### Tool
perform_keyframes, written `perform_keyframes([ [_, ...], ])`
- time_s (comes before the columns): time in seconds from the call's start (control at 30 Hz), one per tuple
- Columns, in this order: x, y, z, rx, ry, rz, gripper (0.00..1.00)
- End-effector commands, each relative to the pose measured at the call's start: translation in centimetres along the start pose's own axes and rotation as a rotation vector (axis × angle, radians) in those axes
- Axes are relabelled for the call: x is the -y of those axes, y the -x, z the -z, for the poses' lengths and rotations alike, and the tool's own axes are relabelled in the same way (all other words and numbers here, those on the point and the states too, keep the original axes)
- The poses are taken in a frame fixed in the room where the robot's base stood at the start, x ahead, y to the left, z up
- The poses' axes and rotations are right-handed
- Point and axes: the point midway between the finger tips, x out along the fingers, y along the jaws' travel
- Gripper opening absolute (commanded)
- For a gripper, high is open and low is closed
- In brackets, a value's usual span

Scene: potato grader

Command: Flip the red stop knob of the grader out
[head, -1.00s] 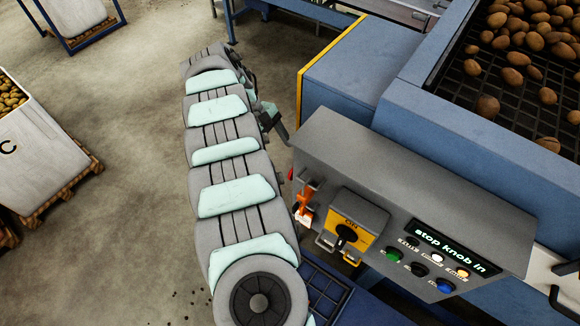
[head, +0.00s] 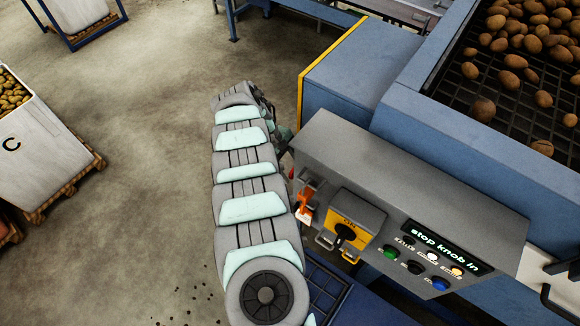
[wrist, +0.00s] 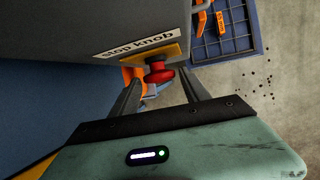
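The red stop knob (wrist: 158,73) sticks out of a yellow plate under a "stop knob" label in the wrist view. In the head view, a small red part of the knob (head: 291,173) shows at the left end of the grey control box (head: 400,170). My gripper (wrist: 161,80) is open, with one finger on each side of the knob in the wrist view. A gap shows between the knob and each finger. In the head view my gripper is mostly hidden by my arm and the box. The box's display (head: 444,246) reads "stop knob in".
An orange tag or lock (head: 305,212) and a yellow rotary switch (head: 346,232) are on the box, beside several coloured buttons. A blue tray (wrist: 222,40) lies below. The blue grader housing (head: 355,65) stands behind.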

Motion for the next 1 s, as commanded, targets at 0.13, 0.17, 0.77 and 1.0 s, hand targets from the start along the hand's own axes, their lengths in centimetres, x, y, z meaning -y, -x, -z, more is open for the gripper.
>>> perform_keyframes([
  [0.13, 0.01, -0.01, 0.00, 0.000, 0.000, 0.000, 0.41],
  [0.17, 0.01, -0.01, 0.00, 0.000, 0.000, 0.000, 0.39],
  [0.77, 0.02, -0.01, 0.00, 0.000, 0.000, 0.000, 0.00],
  [1.0, 0.02, -0.01, 0.00, 0.000, 0.000, 0.000, 0.00],
])
